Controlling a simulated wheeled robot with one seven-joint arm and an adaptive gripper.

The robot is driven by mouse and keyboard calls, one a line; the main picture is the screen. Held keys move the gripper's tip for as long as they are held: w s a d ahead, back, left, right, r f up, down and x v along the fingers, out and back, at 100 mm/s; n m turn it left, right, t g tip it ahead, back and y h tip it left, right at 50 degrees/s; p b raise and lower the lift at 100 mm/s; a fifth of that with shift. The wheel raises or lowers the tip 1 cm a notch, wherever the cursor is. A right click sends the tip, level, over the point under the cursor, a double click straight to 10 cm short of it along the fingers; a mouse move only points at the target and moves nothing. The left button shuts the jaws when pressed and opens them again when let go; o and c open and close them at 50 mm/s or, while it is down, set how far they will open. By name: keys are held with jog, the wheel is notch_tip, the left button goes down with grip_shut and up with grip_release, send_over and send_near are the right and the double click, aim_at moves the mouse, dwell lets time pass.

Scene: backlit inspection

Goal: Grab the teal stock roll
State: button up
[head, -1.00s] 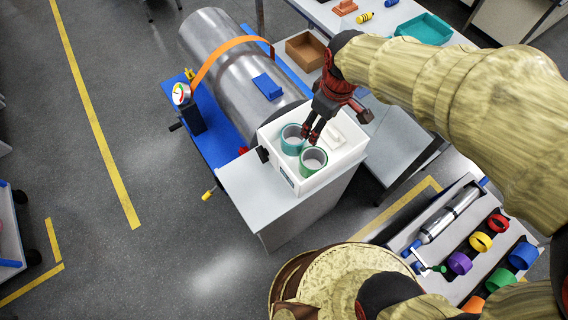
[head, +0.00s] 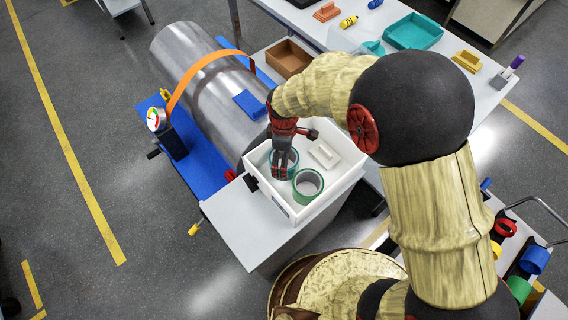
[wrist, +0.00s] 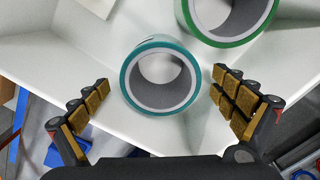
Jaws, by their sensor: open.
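The teal stock roll (wrist: 160,78) stands on end in a white bin (head: 336,193), its open bore facing the wrist camera. In the head view the teal roll (head: 291,158) is partly hidden by my gripper (head: 282,172). My gripper is over the roll. In the wrist view my gripper (wrist: 160,105) is open, with one padded finger on each side of the teal roll and a visible gap to it on both sides. A green roll (head: 308,185) stands close beside it in the bin; it also shows in the wrist view (wrist: 228,38).
A white block (head: 324,155) lies in the bin behind the rolls. The bin's walls surround them, and the bin sits on a grey cabinet (head: 235,225). A large metal cylinder (head: 205,75) with an orange strap (head: 195,75) lies behind. Coloured rings stand at the right.

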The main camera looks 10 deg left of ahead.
notch_tip(320, 180, down, 5)
jog(key=b, duration=0.2)
jog(key=shift+f+b, duration=0.15)
jog(key=shift+b, duration=0.2)
jog(key=c, duration=0.3)
jog(key=c, duration=1.2)
jog(key=shift+c, duration=0.2)
